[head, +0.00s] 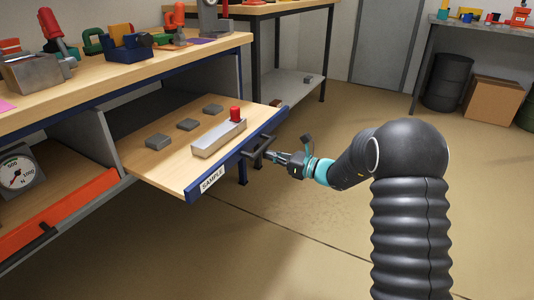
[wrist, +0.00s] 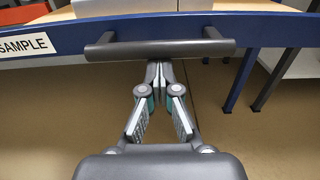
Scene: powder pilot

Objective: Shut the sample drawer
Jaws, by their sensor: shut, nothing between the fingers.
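The sample drawer (head: 165,165) is pulled out from under the workbench, with a blue front and a white SAMPLE label (head: 212,180). Its dark bar handle (head: 262,147) is on the front; the handle (wrist: 160,49) also spans the wrist view. My gripper (head: 279,157) is at the handle, on the outer side of the drawer front. In the wrist view my gripper (wrist: 159,70) is shut and empty, its fingertips at the lower edge of the bar. I cannot tell whether they touch it.
The workbench top (head: 150,62) carries tools. A barrel (head: 447,82) and a cardboard box (head: 491,99) stand at the back right. The floor around my arm is clear.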

